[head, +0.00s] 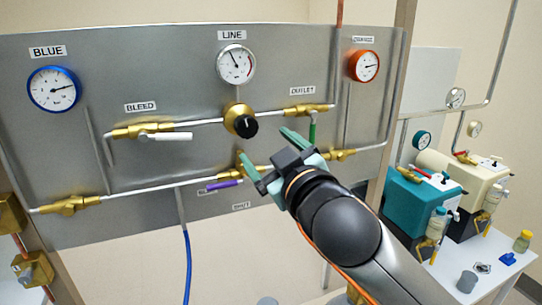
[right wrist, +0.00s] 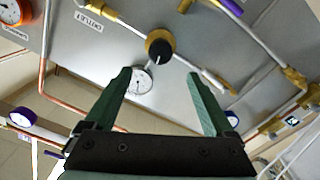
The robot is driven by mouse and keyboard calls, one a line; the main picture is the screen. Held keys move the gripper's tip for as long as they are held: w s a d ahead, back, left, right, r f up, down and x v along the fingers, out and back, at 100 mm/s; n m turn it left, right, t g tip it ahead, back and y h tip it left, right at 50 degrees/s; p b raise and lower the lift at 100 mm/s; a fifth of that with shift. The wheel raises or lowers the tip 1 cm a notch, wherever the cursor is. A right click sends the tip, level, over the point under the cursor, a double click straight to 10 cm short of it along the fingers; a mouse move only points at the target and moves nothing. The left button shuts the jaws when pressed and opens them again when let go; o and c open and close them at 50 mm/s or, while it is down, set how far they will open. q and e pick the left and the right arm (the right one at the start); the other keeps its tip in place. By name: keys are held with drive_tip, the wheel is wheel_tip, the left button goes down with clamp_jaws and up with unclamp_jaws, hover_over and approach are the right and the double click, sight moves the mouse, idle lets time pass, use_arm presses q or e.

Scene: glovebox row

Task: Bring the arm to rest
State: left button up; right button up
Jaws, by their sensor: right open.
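My right gripper (head: 269,151) reaches in from the lower right in the head view, in front of the grey valve panel (head: 180,75). Its two green fingers are spread apart, and I see nothing between them. In the right wrist view the gripper (right wrist: 159,75) is also open, with the panel beyond its fingertips. A brass regulator with a black knob (head: 245,126) is just above and left of the gripper in the head view. A purple-handled valve (head: 225,184) is left of the fingers. The gripper partly hides the lower pipe. My left gripper is not in view.
The panel carries a blue gauge (head: 54,89), a white gauge (head: 236,64) and an orange gauge (head: 364,66). A white-handled bleed valve (head: 172,136) and a green-handled outlet valve (head: 312,128) stick out. Teal and cream pumps (head: 415,205) stand on a white table at right.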

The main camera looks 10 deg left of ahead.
drive_tip(key=shift+s+d, duration=0.3)
drive_tip(key=shift+s, duration=0.1)
drive_tip(key=d+f+m+g+h, duration=0.15)
drive_tip(key=d+f+m, duration=0.35)
drive_tip(key=f, duration=1.1)
drive_tip(key=d+f+m+g+h, duration=0.15)
drive_tip(key=d+f, duration=0.55)
drive_tip(key=f, duration=0.9)
drive_tip(key=s+d+f+m+g+h, duration=0.1)
drive_tip(key=s+d+f+m+h, duration=0.1)
drive_tip(key=s+d+f, duration=0.5)
drive_tip(key=s+d+f+m+g+h, duration=0.1)
drive_tip(key=s+d+f+h, duration=0.1)
drive_tip(key=s+d+f, duration=0.6)
drive_tip(key=s+f, duration=0.7)
drive_tip(key=shift+s+m+g+h, duration=0.3)
drive_tip(key=shift+m, duration=0.05)
